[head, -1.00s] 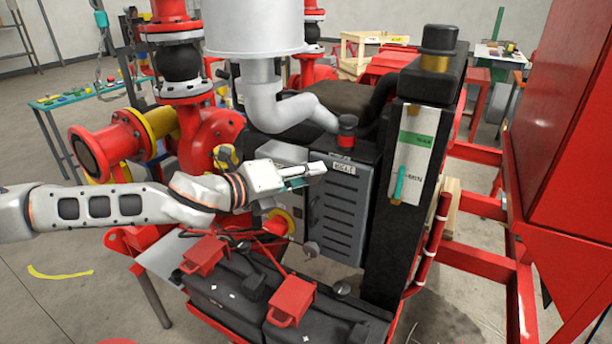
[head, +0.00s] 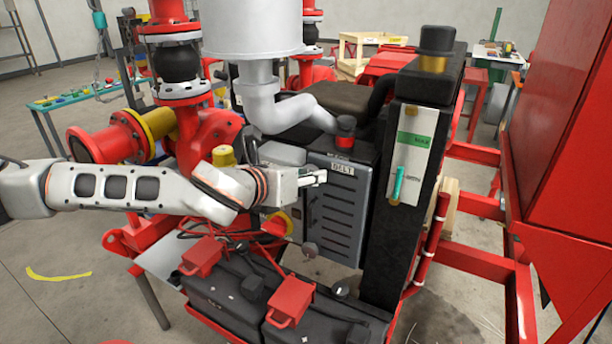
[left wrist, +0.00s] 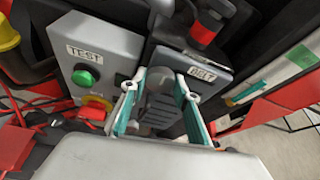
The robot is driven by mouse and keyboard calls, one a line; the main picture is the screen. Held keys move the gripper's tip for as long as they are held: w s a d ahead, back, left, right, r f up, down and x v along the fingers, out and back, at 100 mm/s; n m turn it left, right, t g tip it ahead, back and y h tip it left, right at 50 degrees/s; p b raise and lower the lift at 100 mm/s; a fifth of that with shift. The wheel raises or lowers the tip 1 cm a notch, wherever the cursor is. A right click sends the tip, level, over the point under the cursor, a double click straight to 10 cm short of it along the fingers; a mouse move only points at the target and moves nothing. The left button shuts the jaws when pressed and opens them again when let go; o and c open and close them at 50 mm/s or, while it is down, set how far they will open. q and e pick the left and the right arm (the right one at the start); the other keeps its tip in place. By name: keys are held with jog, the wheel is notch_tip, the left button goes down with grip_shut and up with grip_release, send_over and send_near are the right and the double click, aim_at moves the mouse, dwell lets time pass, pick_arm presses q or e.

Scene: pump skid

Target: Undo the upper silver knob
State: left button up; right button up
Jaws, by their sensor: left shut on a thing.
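The grey slatted belt cover (head: 336,222) carries a BELT label (head: 342,169) near its top. My left gripper (head: 321,178) is at the cover's upper left corner, just left of the label. In the left wrist view, its teal-lined fingers (left wrist: 160,82) reach to the cover on both sides of the upper silver knob (left wrist: 160,76) and are shut on it. In the head view the gripper hides this knob. A lower silver knob (head: 309,249) shows at the cover's lower left corner, clear of the gripper. My right gripper is out of view.
A grey TEST box (left wrist: 88,62) with a green button (left wrist: 83,78) stands left of the cover. A red-and-black cap (head: 345,135) and grey pipe (head: 285,108) are close above. Black batteries (head: 225,300) lie below, and a black column (head: 385,225) stands right.

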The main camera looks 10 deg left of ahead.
pick_arm(q)
jog(key=shift+s+f, duration=0.1)
jog(key=shift+f, duration=0.1)
dwell(0.3)
jog(key=o, duration=1.1)
jog(key=shift+r, duration=0.1)
jog(key=v, duration=1.2)
jog(key=shift+d, duration=0.15)
